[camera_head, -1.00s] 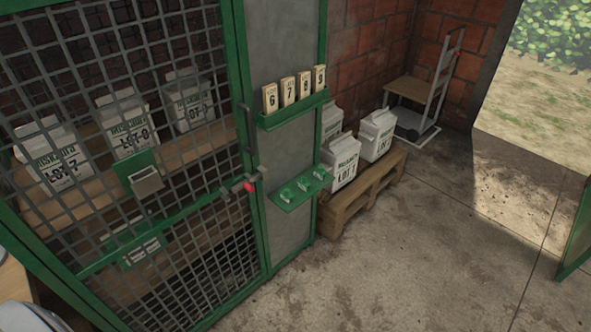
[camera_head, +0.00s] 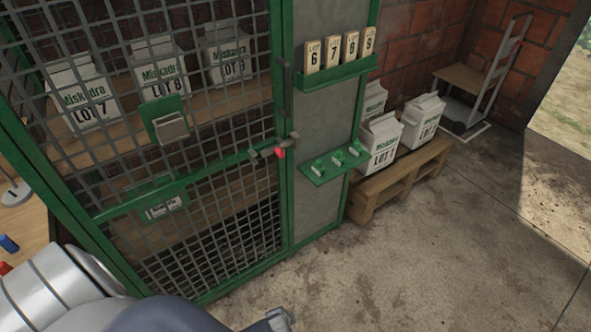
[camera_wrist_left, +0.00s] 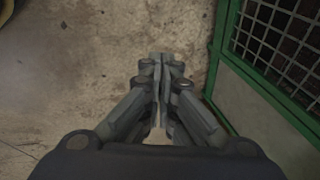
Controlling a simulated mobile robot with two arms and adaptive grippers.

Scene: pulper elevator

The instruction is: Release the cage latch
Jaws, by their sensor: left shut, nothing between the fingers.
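The cage latch (camera_head: 267,152) is a small metal bolt with a red knob (camera_head: 280,154) on the right edge of the green mesh cage door (camera_head: 160,200). A dark vertical handle (camera_head: 285,90) sits above it on the same edge. The door stands shut in its frame. My left arm comes in at the bottom left of the head view, and its gripper (camera_head: 280,318) is low, below and apart from the latch. In the left wrist view my left gripper (camera_wrist_left: 162,60) is shut and empty over the concrete floor. My right gripper is in neither view.
Behind the mesh, white lot bags (camera_head: 160,68) stand on a wooden shelf. Right of the door, a green rack (camera_head: 318,85) holds numbered tags above a small green shelf (camera_head: 313,180). A pallet (camera_head: 400,183) with bags stands farther right. The floor (camera_head: 430,270) in front is clear.

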